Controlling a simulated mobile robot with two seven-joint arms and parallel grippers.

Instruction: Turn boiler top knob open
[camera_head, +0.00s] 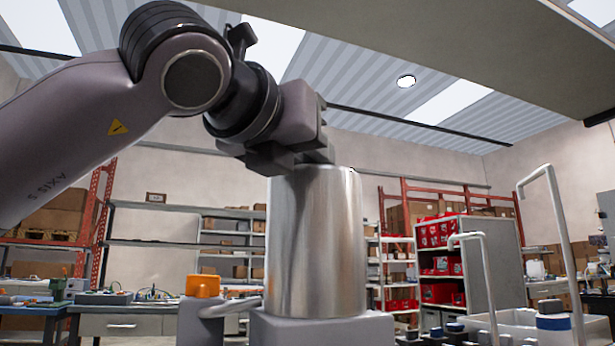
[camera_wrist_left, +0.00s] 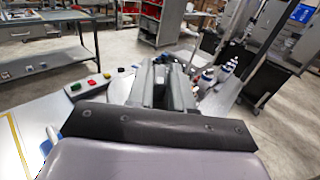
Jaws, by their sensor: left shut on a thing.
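The boiler (camera_head: 316,240) is a tall shiny metal cylinder on a grey base in the middle of the head view. My left arm comes in from the left, and my left gripper (camera_head: 303,158) is at the boiler's top edge. The gripper is shut on the boiler's top knob. The knob itself is hidden behind the jaws, so its turn angle cannot be told. In the left wrist view the gripper's dark fingers (camera_wrist_left: 166,86) point away from the camera. My right gripper is not in view.
An orange cap (camera_head: 203,286) sits on a grey post left of the boiler. Tall bent pipes (camera_head: 562,245) rise at the right. A white container (camera_head: 500,323) stands beside them. The wrist view shows a box with green and red buttons (camera_wrist_left: 90,83). Shelves stand behind.

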